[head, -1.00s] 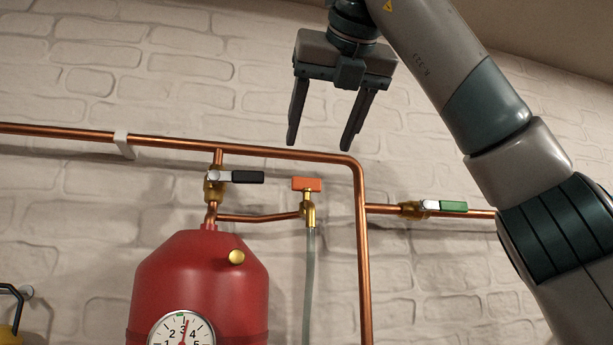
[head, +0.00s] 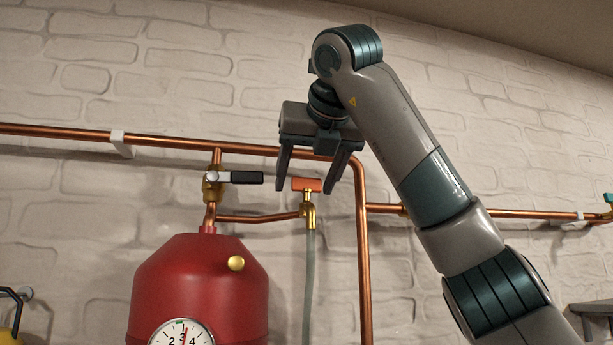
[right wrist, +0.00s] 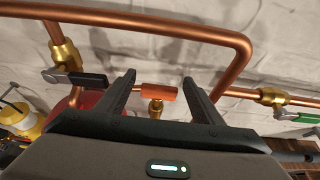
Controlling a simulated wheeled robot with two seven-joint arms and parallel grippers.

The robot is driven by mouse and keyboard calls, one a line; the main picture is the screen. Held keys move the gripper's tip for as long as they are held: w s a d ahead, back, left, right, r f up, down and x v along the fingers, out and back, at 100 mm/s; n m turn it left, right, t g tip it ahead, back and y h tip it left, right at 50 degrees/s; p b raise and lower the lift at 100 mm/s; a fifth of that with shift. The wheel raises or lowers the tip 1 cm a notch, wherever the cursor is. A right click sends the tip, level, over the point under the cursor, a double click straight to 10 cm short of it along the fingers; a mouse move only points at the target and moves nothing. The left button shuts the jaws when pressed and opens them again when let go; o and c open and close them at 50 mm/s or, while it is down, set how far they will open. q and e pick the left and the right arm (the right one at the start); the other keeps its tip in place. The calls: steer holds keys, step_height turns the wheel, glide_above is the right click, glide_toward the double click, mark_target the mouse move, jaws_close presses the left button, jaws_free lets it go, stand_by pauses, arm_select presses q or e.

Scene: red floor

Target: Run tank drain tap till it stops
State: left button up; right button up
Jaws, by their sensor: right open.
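The drain tap's orange handle (head: 306,185) sits crosswise on a brass tap body (head: 308,212), with a grey hose (head: 308,275) hanging below. A copper branch joins it to the pipework above the red tank (head: 200,285). My right gripper (head: 304,190) is open and points down, its two fingers on either side of the orange handle in the head view. In the right wrist view the orange handle (right wrist: 158,92) shows between the open fingertips (right wrist: 160,85), apart from both. Whether the fingers are level with the handle in depth I cannot tell. My left gripper is not in view.
A black-handled valve (head: 240,177) is left of the tap. A copper pipe (head: 362,260) runs down close on the right. A green-handled valve (right wrist: 300,117) is further right in the right wrist view. A dial gauge (head: 182,335) is on the tank.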

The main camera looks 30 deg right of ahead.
steer(key=shift+c, duration=0.6)
steer(key=c, duration=0.9)
